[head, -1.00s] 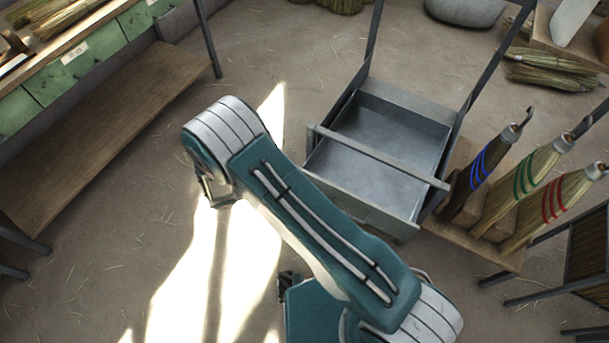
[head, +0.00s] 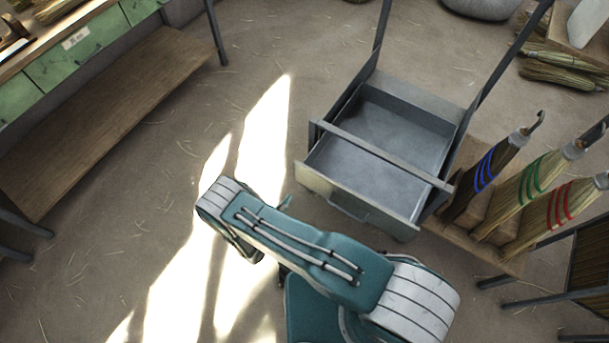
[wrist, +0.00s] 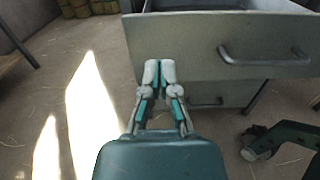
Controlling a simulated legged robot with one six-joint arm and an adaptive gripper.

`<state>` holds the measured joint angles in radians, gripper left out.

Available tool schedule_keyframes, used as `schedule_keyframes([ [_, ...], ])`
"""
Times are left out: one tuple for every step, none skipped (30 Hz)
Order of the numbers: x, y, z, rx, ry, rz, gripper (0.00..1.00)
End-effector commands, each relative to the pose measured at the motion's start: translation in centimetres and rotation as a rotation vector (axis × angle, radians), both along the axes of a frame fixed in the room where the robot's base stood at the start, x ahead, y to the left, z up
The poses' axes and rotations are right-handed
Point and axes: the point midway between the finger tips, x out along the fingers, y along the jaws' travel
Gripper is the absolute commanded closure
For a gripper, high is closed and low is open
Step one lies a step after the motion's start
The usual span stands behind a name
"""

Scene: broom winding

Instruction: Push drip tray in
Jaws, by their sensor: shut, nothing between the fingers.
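The drip tray (head: 372,166) is a grey metal drawer standing out from a dark metal frame in the head view. Its front panel, with a bar handle, faces my arm. In the wrist view the tray's front panel (wrist: 200,45) fills the upper right, its handle (wrist: 262,57) to the right of my fingers. My gripper (wrist: 159,68) is shut and empty, its fingertips in front of the panel's left part. Whether they touch the panel I cannot tell. In the head view my gripper is largely hidden behind my arm.
Upright brooms with blue, green and red bindings (head: 540,190) stand right of the frame. A wooden bench shelf (head: 110,120) with green drawers above is at the left. A second handled panel (wrist: 205,97) shows below the tray. Sunlit floor (head: 190,270) is open at the left.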

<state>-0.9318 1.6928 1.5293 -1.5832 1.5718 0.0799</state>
Motion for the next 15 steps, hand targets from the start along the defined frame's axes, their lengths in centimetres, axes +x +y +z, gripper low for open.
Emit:
schedule_keyframes([
  [0.8, -0.8, 0.0, 0.001, -0.001, -0.006, 1.00],
  [1.3, -1.1, 0.0, 0.001, -0.001, -0.007, 1.00],
  [1.9, -1.5, 0.1, 0.002, -0.001, -0.006, 1.00],
  [2.3, -1.9, 0.1, 0.002, -0.001, -0.007, 1.00],
  [2.8, -2.2, 0.1, 0.002, -0.001, -0.006, 1.00],
  [3.4, -2.7, 0.1, 0.002, -0.002, -0.007, 1.00],
  [3.8, -3.0, 0.1, 0.002, -0.002, -0.007, 1.00],
  [4.3, -3.3, 0.1, 0.002, -0.002, -0.007, 1.00],
  [4.9, -3.8, 0.1, 0.003, -0.002, -0.007, 1.00],
  [5.3, -4.1, 0.1, 0.003, -0.002, -0.007, 1.00],
  [5.8, -4.4, 0.1, 0.002, -0.002, -0.007, 1.00],
  [6.3, -4.7, 0.1, 0.002, -0.002, -0.006, 1.00],
  [6.7, -5.0, 0.1, 0.002, -0.001, -0.006, 1.00],
  [7.0, -5.2, 0.1, 0.002, -0.001, -0.006, 1.00],
  [7.4, -5.5, 0.1, 0.002, -0.001, -0.005, 1.00],
])
